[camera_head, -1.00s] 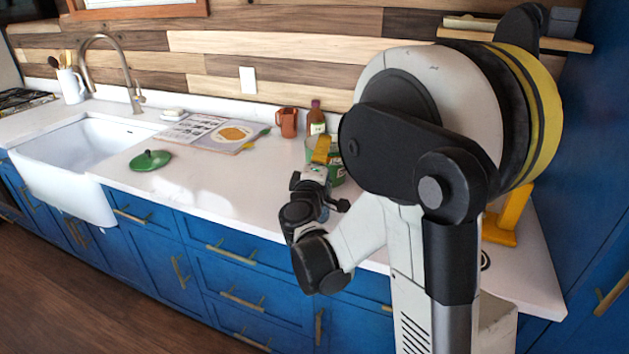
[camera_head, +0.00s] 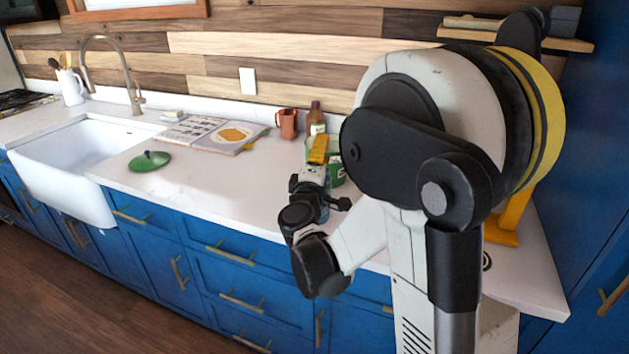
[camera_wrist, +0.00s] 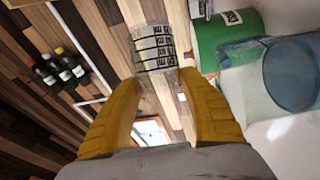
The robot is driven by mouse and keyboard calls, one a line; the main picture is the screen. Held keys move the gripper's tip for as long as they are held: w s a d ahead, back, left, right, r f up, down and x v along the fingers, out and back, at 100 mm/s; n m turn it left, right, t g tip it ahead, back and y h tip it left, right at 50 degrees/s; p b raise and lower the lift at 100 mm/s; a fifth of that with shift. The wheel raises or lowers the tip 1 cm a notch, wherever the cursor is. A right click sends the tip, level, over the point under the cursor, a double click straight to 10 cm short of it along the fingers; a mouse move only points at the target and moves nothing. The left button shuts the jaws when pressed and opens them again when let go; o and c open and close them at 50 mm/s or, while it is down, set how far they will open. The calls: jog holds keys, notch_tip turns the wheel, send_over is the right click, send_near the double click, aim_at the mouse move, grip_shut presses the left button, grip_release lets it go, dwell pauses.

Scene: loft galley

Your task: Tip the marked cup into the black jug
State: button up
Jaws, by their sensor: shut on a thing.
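My gripper (camera_head: 318,148) is over the counter beside the green pot in the head view. In the wrist view its two yellow fingers (camera_wrist: 160,80) are closed on a clear cup with a dark grid-like marking (camera_wrist: 155,48). The cup's contents cannot be made out. In the head view the cup is hidden or too small to tell. I cannot pick out a black jug in either view; my arm covers part of the counter.
A green pot (camera_wrist: 228,32) and a clear bluish vessel (camera_wrist: 292,72) are close on the right in the wrist view. A copper mug (camera_head: 287,123) and brown bottle (camera_head: 316,118) stand behind. A green lid (camera_head: 150,161) and open book (camera_head: 212,133) lie left. The counter between is clear.

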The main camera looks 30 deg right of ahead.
aim_at(335, 158)
jog(key=shift+w+a+n+t+b, duration=0.15)
jog(key=shift+n+t+b, duration=0.25)
jog(key=shift+n, duration=0.3)
dwell(0.3)
